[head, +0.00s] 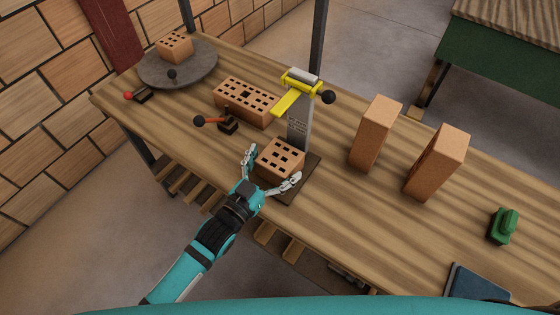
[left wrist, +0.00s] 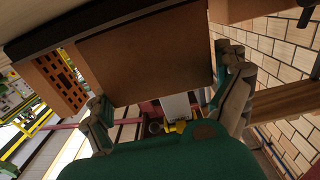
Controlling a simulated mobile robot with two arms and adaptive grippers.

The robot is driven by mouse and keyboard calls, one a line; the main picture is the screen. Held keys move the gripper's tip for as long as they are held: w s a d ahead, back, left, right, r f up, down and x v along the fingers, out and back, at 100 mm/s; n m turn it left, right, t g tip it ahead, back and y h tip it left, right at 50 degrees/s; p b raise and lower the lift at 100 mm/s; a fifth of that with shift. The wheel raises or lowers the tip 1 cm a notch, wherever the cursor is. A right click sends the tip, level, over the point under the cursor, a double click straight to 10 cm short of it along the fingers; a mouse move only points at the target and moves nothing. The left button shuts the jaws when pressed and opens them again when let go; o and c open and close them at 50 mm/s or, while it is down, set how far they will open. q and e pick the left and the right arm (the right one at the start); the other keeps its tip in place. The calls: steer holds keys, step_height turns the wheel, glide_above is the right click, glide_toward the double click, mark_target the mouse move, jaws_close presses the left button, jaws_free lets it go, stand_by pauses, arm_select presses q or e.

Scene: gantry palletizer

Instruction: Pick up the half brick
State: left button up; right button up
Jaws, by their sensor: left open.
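A half brick (head: 279,158) with square holes in its top sits on the dark base plate (head: 308,176) of the stand with the yellow lever. My left gripper (head: 273,164) is open around it, one finger on each side, with the brick between the fingertips. In the left wrist view the brick's plain brown face (left wrist: 145,55) fills the space between the spread fingers (left wrist: 162,80). I cannot tell whether either finger touches it. Another short holed brick (head: 174,46) lies on the round grey turntable (head: 180,70). My right gripper is not in view.
The stand's upright and yellow lever (head: 290,101) rise just behind the half brick. Two bricks stand upright (head: 375,133) (head: 437,162) to the right. A green object (head: 503,226) stands farther right.

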arm_select(q)
steer(key=shift+w, duration=0.1)
steer(key=shift+d, duration=0.1)
steer(key=c, duration=1.4)
steer(key=shift+r, duration=0.15)
